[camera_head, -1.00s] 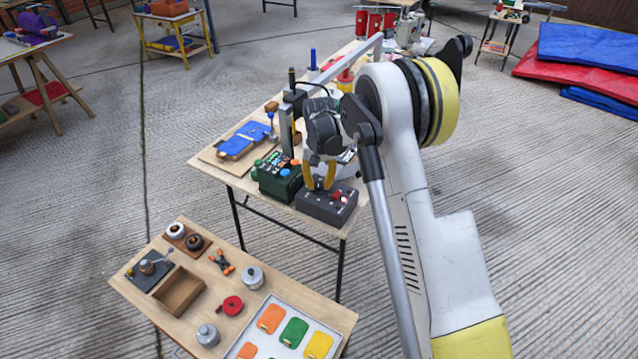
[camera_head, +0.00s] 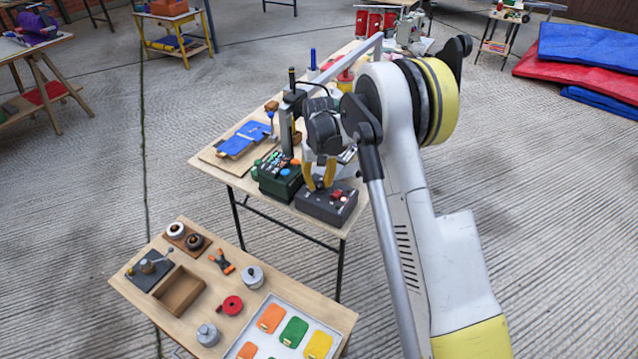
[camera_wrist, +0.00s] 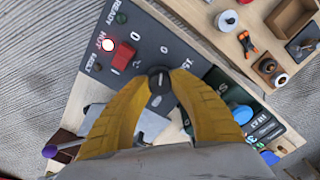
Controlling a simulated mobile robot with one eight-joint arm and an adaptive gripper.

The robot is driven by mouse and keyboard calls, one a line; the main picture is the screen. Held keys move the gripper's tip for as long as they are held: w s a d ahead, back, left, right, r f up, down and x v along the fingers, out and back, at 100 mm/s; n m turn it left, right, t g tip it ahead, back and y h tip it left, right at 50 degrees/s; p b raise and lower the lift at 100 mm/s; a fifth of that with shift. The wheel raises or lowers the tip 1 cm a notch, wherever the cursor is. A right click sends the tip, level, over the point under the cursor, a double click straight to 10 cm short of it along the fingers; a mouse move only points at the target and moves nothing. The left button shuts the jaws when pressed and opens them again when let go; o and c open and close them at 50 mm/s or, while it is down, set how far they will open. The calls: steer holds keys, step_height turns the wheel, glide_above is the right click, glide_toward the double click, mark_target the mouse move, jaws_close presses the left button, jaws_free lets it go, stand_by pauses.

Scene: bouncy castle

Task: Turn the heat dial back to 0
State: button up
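The heat dial (camera_wrist: 159,82) is a small dark round knob with a pale pointer line, on a dark grey control box (camera_wrist: 150,47). In the wrist view my gripper (camera_wrist: 161,78) has its two yellow fingertips on either side of the dial, seemingly touching it. White markings lie around the dial, including a 0 at its upper left.
A green box (camera_head: 280,178) with knobs stands close to the left of the control box. A blue piece (camera_head: 243,138) lies on a board behind. A lower wooden table (camera_head: 210,262) with small parts and a white tray is in front.

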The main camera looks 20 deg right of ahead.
mark_target(319, 183)
steer(key=o, duration=0.5)
steer(key=shift+r, duration=0.1)
step_height(319, 183, up, 12)
steer(key=shift+f, duration=0.1)
stand_by(0.4)
